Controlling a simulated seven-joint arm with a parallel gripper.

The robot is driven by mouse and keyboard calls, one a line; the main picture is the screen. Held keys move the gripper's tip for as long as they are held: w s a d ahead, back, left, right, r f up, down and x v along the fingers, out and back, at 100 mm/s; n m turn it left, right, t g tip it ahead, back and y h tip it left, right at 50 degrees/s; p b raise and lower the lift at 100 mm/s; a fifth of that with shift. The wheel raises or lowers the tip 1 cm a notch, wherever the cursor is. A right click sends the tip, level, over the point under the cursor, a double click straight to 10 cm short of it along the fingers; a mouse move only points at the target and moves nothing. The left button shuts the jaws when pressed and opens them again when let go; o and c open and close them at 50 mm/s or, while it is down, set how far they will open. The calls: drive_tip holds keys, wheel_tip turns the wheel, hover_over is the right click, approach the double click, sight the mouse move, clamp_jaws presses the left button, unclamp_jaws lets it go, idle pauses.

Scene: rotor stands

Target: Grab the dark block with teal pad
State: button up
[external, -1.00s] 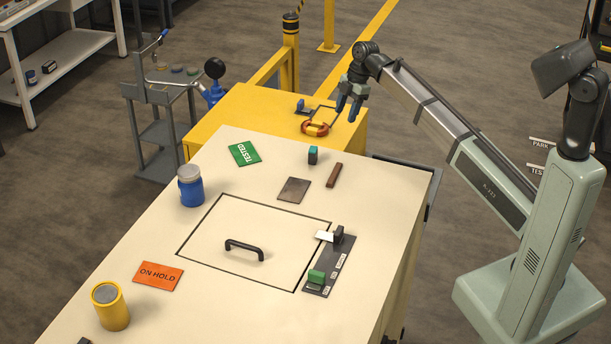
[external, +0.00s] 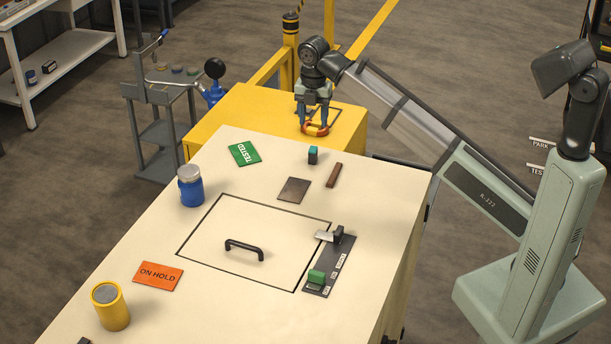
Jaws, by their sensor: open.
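The dark block with the teal pad (external: 313,155) stands upright on the cream table top (external: 130,235), near its far edge. My gripper (external: 314,130) points down with its two blue fingers apart. In the picture it is just above the block, over the orange ring (external: 316,129) on the yellow cabinet (external: 232,118). I cannot tell whether the fingers touch the ring. Nothing shows held between the fingers.
A brown bar (external: 334,175) and a dark flat plate (external: 294,190) lie near the block. A green TESTED card (external: 244,153) and a blue jar (external: 190,187) are to the left. A black handle (external: 244,249) rises from the panel in front.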

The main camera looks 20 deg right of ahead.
sight(313, 149)
wheel_tip(313, 149, down, 12)
drive_tip(key=shift+w+r, duration=0.1)
drive_tip(key=shift+w, duration=0.05)
clamp_jaws()
idle(1.0)
